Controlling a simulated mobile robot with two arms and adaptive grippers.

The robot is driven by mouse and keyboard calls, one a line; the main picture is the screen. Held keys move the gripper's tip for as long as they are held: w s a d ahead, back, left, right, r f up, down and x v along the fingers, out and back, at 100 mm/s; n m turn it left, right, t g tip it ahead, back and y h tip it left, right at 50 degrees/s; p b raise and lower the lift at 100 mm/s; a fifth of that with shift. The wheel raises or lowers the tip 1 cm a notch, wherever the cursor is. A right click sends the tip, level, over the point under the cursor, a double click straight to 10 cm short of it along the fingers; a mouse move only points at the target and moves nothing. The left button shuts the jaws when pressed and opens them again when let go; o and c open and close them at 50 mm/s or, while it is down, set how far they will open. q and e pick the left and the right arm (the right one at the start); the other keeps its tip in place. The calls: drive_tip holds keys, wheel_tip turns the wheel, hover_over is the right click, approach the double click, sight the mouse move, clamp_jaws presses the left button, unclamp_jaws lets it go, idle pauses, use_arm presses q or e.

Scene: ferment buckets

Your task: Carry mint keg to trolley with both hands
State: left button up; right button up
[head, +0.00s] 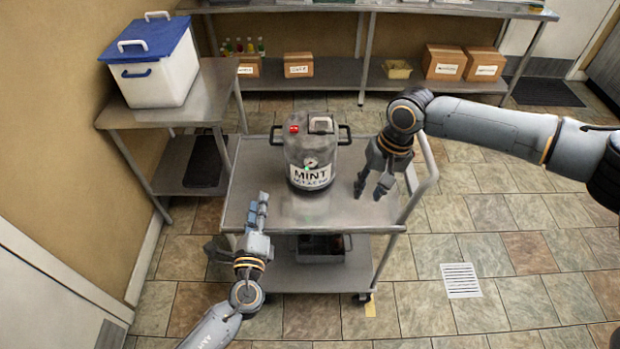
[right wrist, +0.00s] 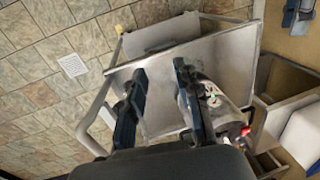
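The mint keg (head: 312,158) is a grey pot with a white MINT label, a dial, a red part on its lid and a black handle on each side. It stands upright on the top shelf of the metal trolley (head: 240,205), towards the back. My left gripper (head: 260,208) is at the trolley's front left corner, apart from the keg, and looks open and empty. My right gripper (head: 372,190) is open and empty over the trolley's right part, beside the keg and apart from it. In the right wrist view the keg (right wrist: 212,98) is partly hidden behind a finger.
A side table (head: 210,95) at the left bears a white bucket with a blue lid (head: 165,80). A long shelf with several boxes (head: 445,62) runs along the back. A dark crate (head: 318,247) sits on the trolley's lower shelf.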

use_arm(q)
drive_tip(key=shift+s, duration=0.1)
use_arm(e)
drive_tip(key=r, duration=0.4)
drive_tip(key=shift+d+r, duration=0.2)
drive_tip(key=shift+d, duration=0.2)
use_arm(q)
drive_tip(key=shift+s+r, duration=0.1)
use_arm(e)
drive_tip(key=shift+s, duration=0.1)
